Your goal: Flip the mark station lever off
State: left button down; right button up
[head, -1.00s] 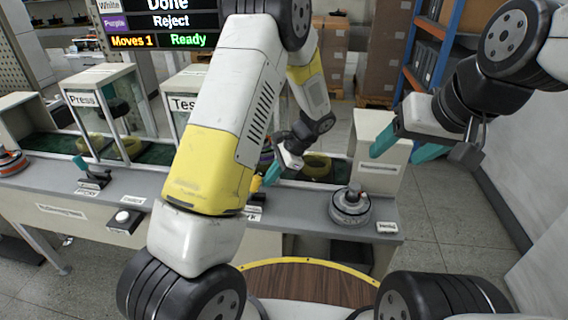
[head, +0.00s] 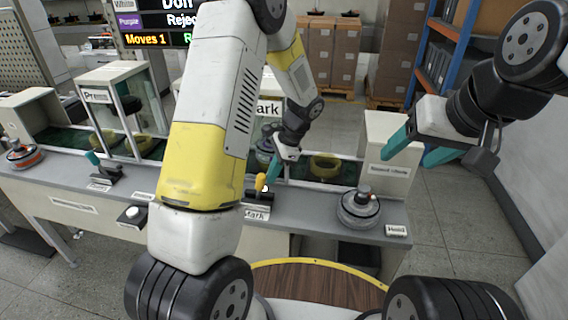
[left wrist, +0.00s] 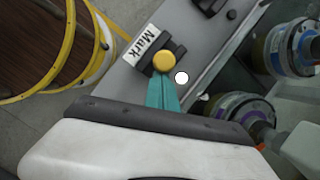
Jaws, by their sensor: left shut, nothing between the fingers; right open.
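The mark station lever has a yellow knob (head: 261,182) on a dark base at the front edge of the grey bench, behind a "Mark" label (head: 256,214). My left gripper (head: 272,174) is shut and empty, pointing down right beside the knob. In the left wrist view the yellow knob (left wrist: 164,61) sits just beyond the teal fingertips (left wrist: 162,85); whether they touch cannot be told. The "Mark" label (left wrist: 145,43) is beside it. My left arm covers part of the bench in the head view. My right gripper (head: 417,150) is open and empty, above the right end.
A grey motor hub (head: 359,209) stands on the bench to the right, near the "Hand" label (head: 396,230). A teal lever (head: 98,165) and a white button (head: 132,212) are at left. A yellow ring part (head: 325,167) lies behind the lever. A yellow-rimmed round wooden top (head: 315,285) is in front.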

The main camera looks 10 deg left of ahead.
pick_arm(q)
jog(key=a+h, duration=0.1)
jog(key=a+r+h, duration=0.1)
jog(key=shift+a+h, duration=0.3)
jog(key=shift+a, duration=0.05)
jog(key=shift+a+h, duration=1.05)
jog(key=shift+h, duration=0.05)
jog(key=shift+a, duration=0.5)
jog(key=shift+a, duration=0.2)
notch_tip(320, 180, up, 8)
jog(key=w, duration=0.1)
jog(key=shift+d, duration=0.15)
